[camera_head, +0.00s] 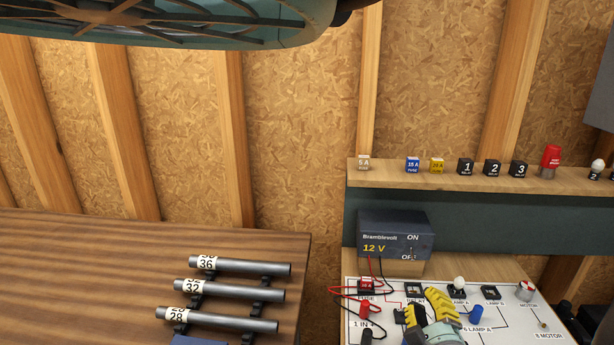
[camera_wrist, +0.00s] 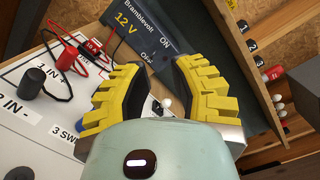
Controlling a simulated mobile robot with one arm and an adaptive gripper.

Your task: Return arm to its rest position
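My gripper (camera_head: 425,312) has yellow ribbed fingers and hangs over the white circuit board (camera_head: 350,292) at the lower right of the head view. In the wrist view my gripper (camera_wrist: 160,72) has its fingers spread apart, with nothing held between them. The dark Bramblevolt 12 V power box (camera_head: 380,232) stands behind the board; it also shows beyond the fingertips in the wrist view (camera_wrist: 133,22). A small white bulb (camera_wrist: 167,102) shows between the fingers, on the board. The gripper hides part of the board.
A shelf (camera_head: 390,178) above the board carries fuses, numbered relays and a red part (camera_head: 550,160). Red and black leads (camera_head: 345,291) lie at the board's left. A wooden table (camera_head: 90,270) with several labelled metal tubes (camera_head: 240,266) stands left, across a gap.

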